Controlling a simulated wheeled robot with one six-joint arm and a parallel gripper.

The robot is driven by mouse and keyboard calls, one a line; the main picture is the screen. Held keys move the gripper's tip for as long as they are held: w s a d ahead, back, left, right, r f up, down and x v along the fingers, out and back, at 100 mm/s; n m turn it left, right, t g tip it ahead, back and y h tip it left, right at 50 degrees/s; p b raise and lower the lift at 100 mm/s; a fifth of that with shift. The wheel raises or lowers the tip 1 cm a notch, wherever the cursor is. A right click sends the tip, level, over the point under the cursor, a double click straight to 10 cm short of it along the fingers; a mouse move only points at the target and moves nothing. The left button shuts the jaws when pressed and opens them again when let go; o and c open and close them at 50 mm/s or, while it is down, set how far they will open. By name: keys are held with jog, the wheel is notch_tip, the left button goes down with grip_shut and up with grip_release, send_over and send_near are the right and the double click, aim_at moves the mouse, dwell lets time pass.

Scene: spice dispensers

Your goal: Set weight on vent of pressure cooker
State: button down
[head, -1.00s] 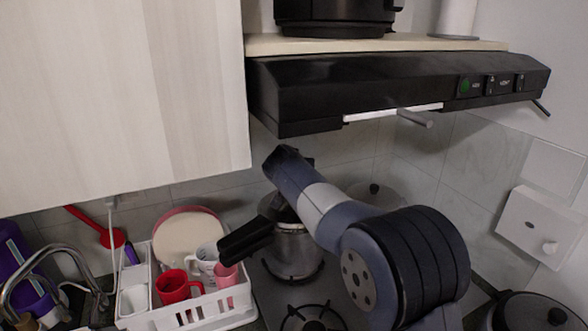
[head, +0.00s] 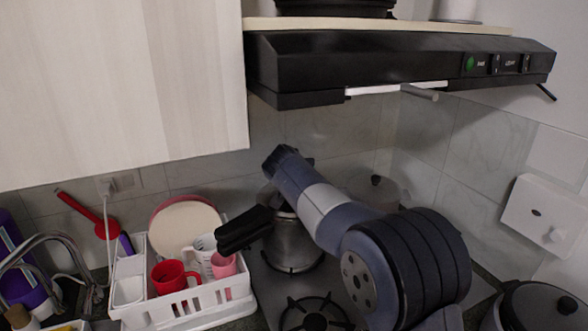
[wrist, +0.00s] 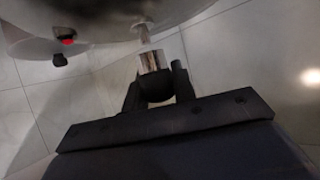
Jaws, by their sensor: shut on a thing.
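The pressure cooker (head: 292,248) is a silver pot with a long black handle (head: 243,230), standing on the stove behind my arm in the head view. My arm hides much of its lid there. In the wrist view, the grey lid (wrist: 105,18) fills the top, with a red-and-black valve (wrist: 65,40) at the left and a thin vent stem (wrist: 143,30) near the middle. My gripper (wrist: 155,78) is shut on the weight (wrist: 152,62), a shiny metal piece with a black part. The weight's end is very close to the stem; I cannot tell if they touch.
A white dish rack (head: 190,308) with a red mug (head: 172,277), other cups and a plate stands left of the cooker. The range hood (head: 390,65) hangs above my arm. An empty burner (head: 313,315) is in front, and a dark pan (head: 540,308) is at right.

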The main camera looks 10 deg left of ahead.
jog(key=shift+f+b, duration=1.35)
jog(key=shift+b, duration=0.15)
jog(key=c, duration=1.1)
grip_release()
jog(key=shift+s, duration=0.1)
jog(key=b+v, duration=0.3)
jog(key=v, duration=0.7)
jog(key=shift+s+r, duration=0.2)
jog(key=shift+s, duration=0.05)
